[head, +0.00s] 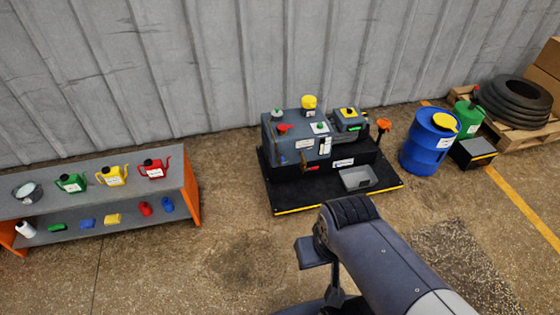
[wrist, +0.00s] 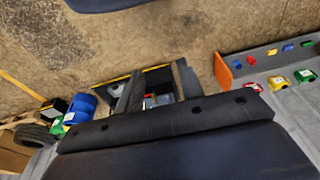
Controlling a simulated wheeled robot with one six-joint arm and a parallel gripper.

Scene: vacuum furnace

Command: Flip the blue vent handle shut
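The grey vacuum furnace unit (head: 290,146) stands on a black base by the wall, ahead of my arm in the head view. A small blue part (head: 283,160) low on its front left may be the blue vent handle; it is too small to tell its position. In the wrist view, my gripper (wrist: 157,75) has its two fingers apart with nothing held between them. The furnace shows upside down beyond the fingers, partly hidden by them. My gripper is well away from the furnace, touching nothing.
The furnace also carries a red handle (head: 284,128), a yellow knob (head: 309,102) and a grey tray (head: 358,178). An orange-ended shelf (head: 191,192) with cans stands left. A blue drum (head: 425,152) and stacked tyres (head: 514,102) stand right. The floor before the furnace is clear.

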